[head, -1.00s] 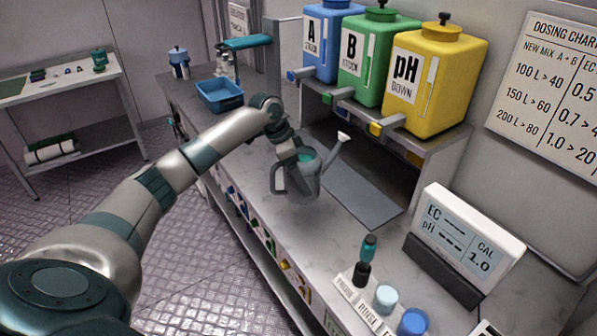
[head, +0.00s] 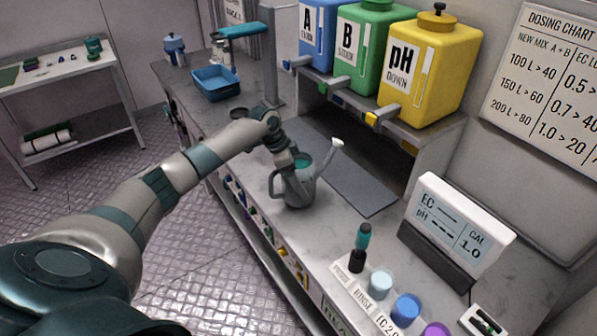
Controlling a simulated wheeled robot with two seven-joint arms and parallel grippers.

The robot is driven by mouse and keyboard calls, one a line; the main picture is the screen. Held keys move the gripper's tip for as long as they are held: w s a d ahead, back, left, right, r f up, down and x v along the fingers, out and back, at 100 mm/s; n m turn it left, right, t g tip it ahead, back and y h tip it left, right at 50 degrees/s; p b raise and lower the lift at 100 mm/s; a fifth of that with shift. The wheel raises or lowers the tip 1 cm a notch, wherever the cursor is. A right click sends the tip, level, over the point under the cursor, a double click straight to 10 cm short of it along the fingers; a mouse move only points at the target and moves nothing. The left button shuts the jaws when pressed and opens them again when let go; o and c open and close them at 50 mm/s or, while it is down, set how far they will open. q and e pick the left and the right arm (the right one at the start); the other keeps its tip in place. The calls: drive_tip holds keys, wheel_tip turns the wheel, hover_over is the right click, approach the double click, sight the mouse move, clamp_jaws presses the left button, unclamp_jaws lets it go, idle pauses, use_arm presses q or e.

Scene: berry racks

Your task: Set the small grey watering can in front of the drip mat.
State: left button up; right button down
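The small grey watering can (head: 297,190) is upright at the near edge of the drip mat, its spout pointing right and up toward the mat. Its base looks on or very close to the bench top. My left gripper (head: 287,160) is at the can's rim and appears shut on it; the fingertips are largely hidden. The dark grey drip mat (head: 362,190) lies on the bench below the jug shelf, partly behind the can and my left arm. My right gripper is not in view.
Blue, green and yellow jugs (head: 425,70) stand on the shelf above the mat. An EC/pH meter (head: 460,222) and a row of small bottles (head: 380,284) stand at the right. A blue tray (head: 216,84) is at the far left. Bench between can and bottles is clear.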

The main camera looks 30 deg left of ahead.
use_arm(q)
drive_tip(key=shift+f, duration=0.45)
drive_tip(key=o, duration=2)
drive_tip(key=shift+s+f, duration=0.1)
drive_tip(key=shift+f, duration=0.1)
drive_tip(key=shift+r, duration=0.15)
drive_tip(key=shift+a+r, duration=0.15)
drive_tip(key=shift+r, duration=0.2)
drive_tip(key=b+v, duration=0.3)
drive_tip(key=v, duration=0.8)
drive_tip(key=shift+s+b, duration=0.1)
drive_tip(key=shift+b, duration=0.2)
